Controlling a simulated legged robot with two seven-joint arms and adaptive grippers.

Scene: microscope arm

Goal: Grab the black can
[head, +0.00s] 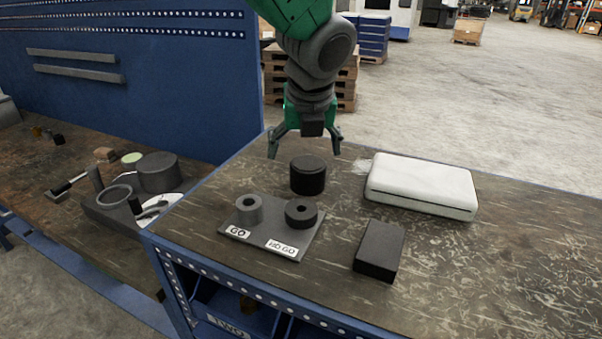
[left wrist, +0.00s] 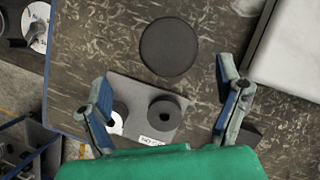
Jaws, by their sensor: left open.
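The black can (head: 308,175) is a short, dark cylinder standing upright on the worn table, behind the GO/NO GO plate. In the left wrist view the can (left wrist: 168,47) shows as a dark round top, beyond the fingertips and roughly between their lines. My left gripper (head: 305,146) is open and empty, above and just behind the can in the head view, fingers spread to either side. My right gripper is not in view.
A grey plate (head: 261,245) in front of the can carries two ring gauges (head: 249,209) (head: 300,213). A white case (head: 422,186) lies to the right, and a black block (head: 379,250) stands at front right. A neighbouring bench (head: 40,190) holds measuring parts.

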